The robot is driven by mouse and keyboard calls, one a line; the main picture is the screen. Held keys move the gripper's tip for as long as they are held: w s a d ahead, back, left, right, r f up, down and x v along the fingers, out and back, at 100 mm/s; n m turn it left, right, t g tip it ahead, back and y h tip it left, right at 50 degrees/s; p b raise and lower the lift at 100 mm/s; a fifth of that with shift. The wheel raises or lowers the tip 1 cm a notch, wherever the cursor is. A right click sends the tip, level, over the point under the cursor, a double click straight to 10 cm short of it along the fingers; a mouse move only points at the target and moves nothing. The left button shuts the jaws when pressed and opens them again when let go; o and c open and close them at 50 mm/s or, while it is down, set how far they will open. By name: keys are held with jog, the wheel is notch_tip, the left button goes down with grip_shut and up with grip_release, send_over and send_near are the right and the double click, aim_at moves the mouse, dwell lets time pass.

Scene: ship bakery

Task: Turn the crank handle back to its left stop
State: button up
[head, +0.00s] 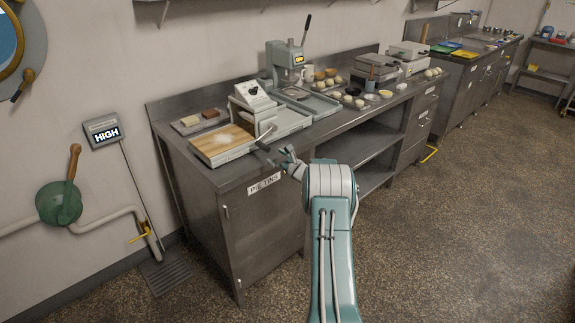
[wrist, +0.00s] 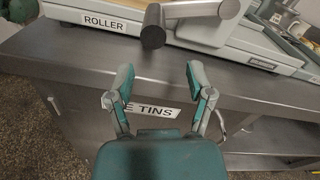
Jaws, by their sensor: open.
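The crank handle (wrist: 153,27) is a dark cylindrical grip on a pale metal crank arm (wrist: 192,9) at the front of the roller machine (head: 252,98). In the wrist view the grip is at top centre, ahead of my fingertips and slightly left of the middle of the gap between them. In the head view the dark grip (head: 263,146) juts out over the counter's front edge. My gripper (wrist: 160,78) is open and empty, its two teal-padded fingers apart. It is close to the grip, with a visible gap. In the head view my gripper (head: 283,157) is just right of the grip.
The roller's wooden board (head: 222,140) lies to the left on the steel counter (head: 215,180). A lever press (head: 286,62) and a tray (head: 310,102) stand behind to the right. Floor to the right is clear.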

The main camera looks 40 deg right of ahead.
jog(key=s, duration=0.6)
jog(key=shift+s+a, duration=0.15)
jog(key=shift+s, duration=0.25)
